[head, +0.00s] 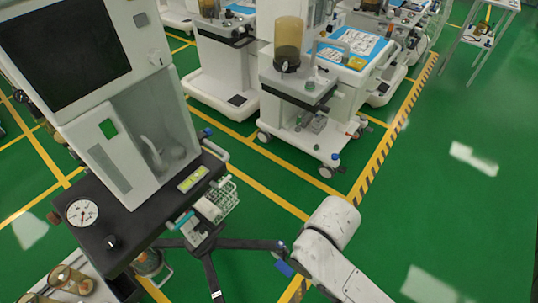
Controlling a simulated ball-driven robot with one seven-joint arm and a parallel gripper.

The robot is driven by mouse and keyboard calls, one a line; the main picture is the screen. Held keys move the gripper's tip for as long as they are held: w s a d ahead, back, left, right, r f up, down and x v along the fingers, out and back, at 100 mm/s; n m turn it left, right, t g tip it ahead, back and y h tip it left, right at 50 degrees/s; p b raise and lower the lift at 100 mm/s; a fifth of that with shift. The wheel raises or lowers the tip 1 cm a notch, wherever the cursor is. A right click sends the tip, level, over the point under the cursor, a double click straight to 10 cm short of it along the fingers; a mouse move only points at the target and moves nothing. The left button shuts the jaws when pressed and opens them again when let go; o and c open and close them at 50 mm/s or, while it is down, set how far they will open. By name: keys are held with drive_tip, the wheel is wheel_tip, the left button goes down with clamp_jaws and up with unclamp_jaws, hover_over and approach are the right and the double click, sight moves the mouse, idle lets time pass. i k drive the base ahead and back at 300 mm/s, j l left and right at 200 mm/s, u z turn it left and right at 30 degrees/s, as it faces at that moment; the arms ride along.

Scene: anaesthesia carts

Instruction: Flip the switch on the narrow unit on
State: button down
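A tall, narrow white unit (167,109) with a large dark screen (62,52) stands at the left, on a black base. A lit yellow-green panel (192,179) sits on the base's front edge. The base also carries a round dial gauge (82,213) and a black knob (112,242). No switch is clearly recognisable. My white arm enters at the lower right, right of the unit and apart from it; its gripper does not show.
A wire basket (218,203) sticks out from the base's right side. Black stand legs (245,244) spread over the floor towards my arm. Other carts (320,75) stand at the back. Green floor (440,180) is open at the right, beyond a black-and-yellow striped line.

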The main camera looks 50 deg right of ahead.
sight(106, 127)
drive_tip(key=z, duration=0.25)
drive_tip(key=u, duration=0.25)
drive_tip(key=i+l+u, duration=0.1)
drive_tip(key=l+u, duration=0.65)
drive_tip(key=l, duration=0.8)
drive_tip(key=l+u, duration=0.15)
drive_tip(key=l, duration=0.5)
drive_tip(key=k+l, duration=0.15)
drive_tip(key=l, duration=0.45)
drive_tip(key=l+u, duration=0.15)
drive_tip(key=l, duration=0.5)
drive_tip(key=k, duration=0.05)
